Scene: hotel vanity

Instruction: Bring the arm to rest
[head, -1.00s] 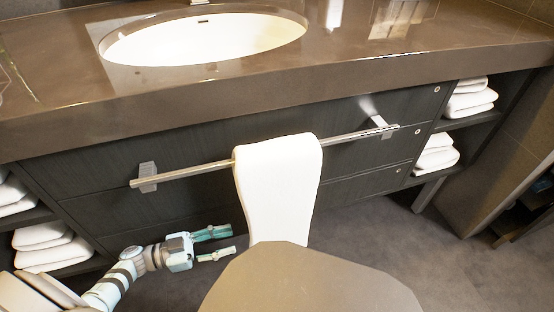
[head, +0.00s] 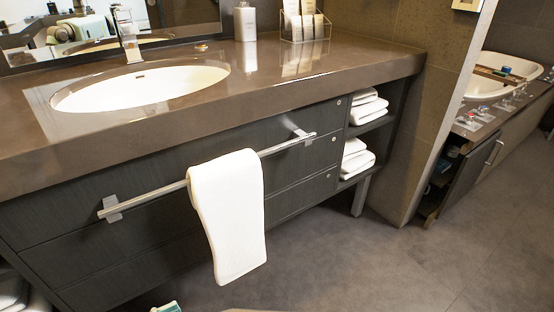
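A white towel (head: 228,215) hangs over the metal towel bar (head: 160,198) on the front of the dark vanity. Only a small white and teal tip of my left gripper (head: 166,307) shows at the bottom edge of the head view, below and left of the towel's lower end and apart from it. The rest of the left arm is out of view, so its opening cannot be judged. My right gripper is not in view.
The brown countertop (head: 310,75) holds a sink (head: 140,88), a faucet (head: 127,35), a bottle (head: 245,22) and a rack of small items (head: 304,28). Folded towels (head: 357,158) fill the side shelves. The floor (head: 400,260) at right is clear.

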